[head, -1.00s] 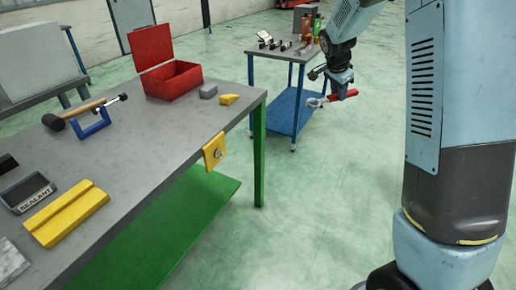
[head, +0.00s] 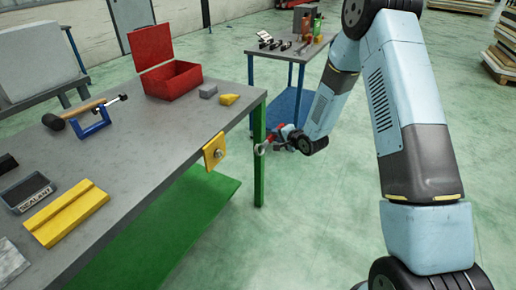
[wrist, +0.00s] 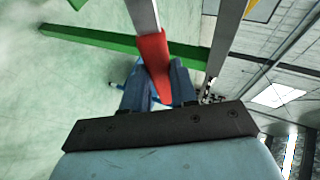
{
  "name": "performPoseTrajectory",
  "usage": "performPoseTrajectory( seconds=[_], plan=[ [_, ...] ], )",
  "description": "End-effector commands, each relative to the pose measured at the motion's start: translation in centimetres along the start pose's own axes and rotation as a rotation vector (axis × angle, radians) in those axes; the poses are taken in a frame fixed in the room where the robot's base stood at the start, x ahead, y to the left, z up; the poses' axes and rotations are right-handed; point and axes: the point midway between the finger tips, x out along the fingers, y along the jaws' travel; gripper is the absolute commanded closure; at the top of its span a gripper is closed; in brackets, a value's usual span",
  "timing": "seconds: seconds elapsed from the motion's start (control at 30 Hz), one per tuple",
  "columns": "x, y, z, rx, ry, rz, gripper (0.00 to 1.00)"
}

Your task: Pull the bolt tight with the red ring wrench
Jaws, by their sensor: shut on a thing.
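The bolt (head: 221,153) sits in a yellow plate (head: 211,151) fixed to the front edge of the grey workbench. My gripper (head: 285,138) is shut on the red handle of the ring wrench (head: 261,149). The wrench's steel ring end points left, toward the bolt, and appears to the right of it with a gap in the picture. In the wrist view the red handle (wrist: 153,55) lies between my two blue fingers (wrist: 157,82), and its steel shank runs out of the top of the picture. The ring end and the bolt are not visible there.
The workbench (head: 150,130) has a green leg (head: 259,160) close behind the wrench. A tool table (head: 262,52) stands behind. The floor in front is clear.

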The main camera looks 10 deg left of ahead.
Motion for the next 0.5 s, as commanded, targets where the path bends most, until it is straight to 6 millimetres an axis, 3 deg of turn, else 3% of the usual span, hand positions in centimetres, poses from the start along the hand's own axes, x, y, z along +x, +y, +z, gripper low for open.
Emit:
performPoseTrajectory(
  seconds=[0.13, 0.3, 0.5],
  plan=[
    [0.8, 0.6, 4.2, 0.054, -0.049, -0.166, 1.00],
    [0.0, 0.0, 8.2, 0.117, -0.071, -0.333, 1.00],
    [-1.7, -1.0, 10.4, 0.163, -0.060, -0.436, 1.00]
  ],
)
